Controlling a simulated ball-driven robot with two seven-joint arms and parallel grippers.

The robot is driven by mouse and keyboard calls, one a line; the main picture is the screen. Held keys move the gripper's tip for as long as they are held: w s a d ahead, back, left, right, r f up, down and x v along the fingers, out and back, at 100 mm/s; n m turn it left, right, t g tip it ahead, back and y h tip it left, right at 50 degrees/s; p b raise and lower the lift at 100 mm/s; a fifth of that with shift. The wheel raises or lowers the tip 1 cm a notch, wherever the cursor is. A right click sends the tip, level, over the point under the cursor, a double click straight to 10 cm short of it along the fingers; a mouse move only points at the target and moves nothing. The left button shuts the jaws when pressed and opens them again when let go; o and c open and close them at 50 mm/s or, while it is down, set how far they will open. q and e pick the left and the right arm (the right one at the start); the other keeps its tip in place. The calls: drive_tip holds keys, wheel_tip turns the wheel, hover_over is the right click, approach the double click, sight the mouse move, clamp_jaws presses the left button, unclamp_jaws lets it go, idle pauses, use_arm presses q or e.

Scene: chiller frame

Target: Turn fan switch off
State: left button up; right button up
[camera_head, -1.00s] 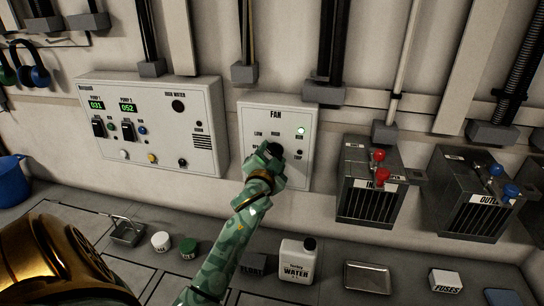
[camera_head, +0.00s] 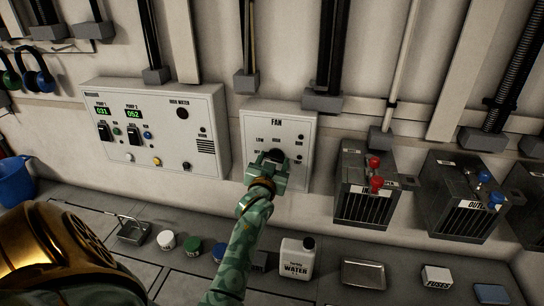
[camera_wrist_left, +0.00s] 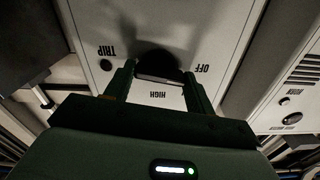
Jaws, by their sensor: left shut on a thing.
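The white fan panel (camera_head: 304,172) is on the wall at the middle of the head view, marked FAN, with LOW and HIGH labels. Its black rotary switch (camera_head: 275,155) is partly covered by my green left gripper (camera_head: 269,166). In the left wrist view the gripper (camera_wrist_left: 160,88) has one finger on each side of the dark switch (camera_wrist_left: 157,66) and is shut on it. The OFF label is to the right there, TRIP to the left, HIGH between the fingers. The run lamp (camera_head: 301,136) looks dark. The switch's exact pointer direction is hidden. My right gripper is not in view.
The pump panel (camera_head: 160,100) is left of the fan panel. Metal boxes with red (camera_head: 375,184) and blue valve handles (camera_head: 484,177) stand to the right. Below, the bench holds a water jug (camera_head: 297,260), a metal tray (camera_head: 363,274) and a fuses box (camera_head: 437,278).

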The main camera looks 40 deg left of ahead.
use_arm(q)
drive_tip(key=shift+n+p, duration=0.55)
drive_tip(key=shift+n, duration=0.25)
drive_tip(key=shift+f+n, duration=0.1)
drive_tip(key=shift+n, duration=0.2)
drive_tip(key=o, duration=1)
